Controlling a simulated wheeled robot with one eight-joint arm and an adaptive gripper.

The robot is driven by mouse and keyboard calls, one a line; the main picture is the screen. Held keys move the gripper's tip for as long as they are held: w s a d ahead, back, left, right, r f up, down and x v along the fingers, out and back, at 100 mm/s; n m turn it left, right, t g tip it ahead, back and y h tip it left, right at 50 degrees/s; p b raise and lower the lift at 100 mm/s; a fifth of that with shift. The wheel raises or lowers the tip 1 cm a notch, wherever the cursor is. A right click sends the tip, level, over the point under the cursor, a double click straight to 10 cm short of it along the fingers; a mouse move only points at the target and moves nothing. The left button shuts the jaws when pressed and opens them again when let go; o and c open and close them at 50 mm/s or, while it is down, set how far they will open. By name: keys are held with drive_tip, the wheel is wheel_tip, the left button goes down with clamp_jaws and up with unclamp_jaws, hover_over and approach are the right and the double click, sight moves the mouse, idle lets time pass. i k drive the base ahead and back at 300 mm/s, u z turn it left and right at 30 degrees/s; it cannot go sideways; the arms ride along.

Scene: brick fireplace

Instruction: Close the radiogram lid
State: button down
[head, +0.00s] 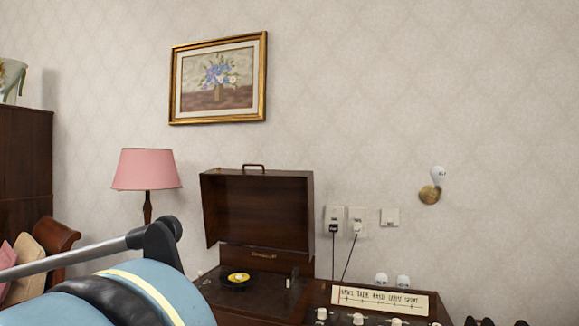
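The radiogram (272,298) is a dark brown wooden cabinet at the lower middle of the head view. Its lid (257,208) stands raised, with a handle (253,166) on its top edge. A black record with a yellow label (238,277) lies on the turntable area under the lid. Part of my arm (160,290) fills the lower left, in front of and left of the radiogram. My gripper is not in view. The lower front of the radiogram is cut off by the picture's edge.
A pink lamp (147,169) stands left of the radiogram. To the right are a paper sign (380,300), white knobs and bulbs (403,281), with plugged sockets (356,220) above. A framed picture (218,79) hangs higher up. A dark cabinet (24,170) and cushions are at far left.

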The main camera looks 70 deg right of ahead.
sight(273, 209)
drive_tip(key=z, duration=0.05)
drive_tip(key=k, duration=0.45)
drive_tip(key=z, duration=2.2)
